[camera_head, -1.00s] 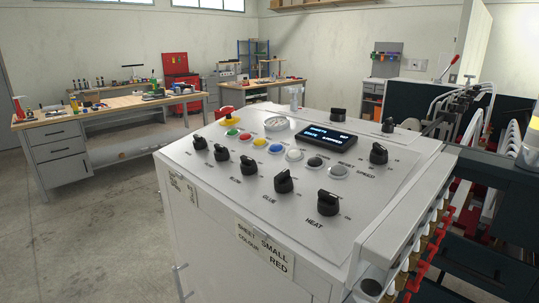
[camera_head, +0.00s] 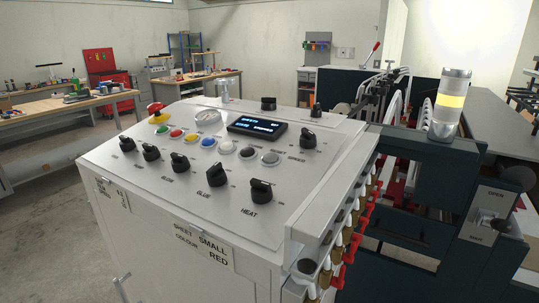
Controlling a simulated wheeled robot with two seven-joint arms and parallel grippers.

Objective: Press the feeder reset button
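A white control panel (camera_head: 130,157) with a sloped top fills the middle of the head view. The small labels beside the buttons are too small to read, so I cannot tell which is the feeder reset. A red mushroom button (camera_head: 157,107) stands at the far left corner. Neither of my grippers is in view.
Black knobs (camera_head: 261,191) line the panel's near side, below a lit display (camera_head: 257,127). Workbenches (camera_head: 60,104) stand behind; the floor at left is open.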

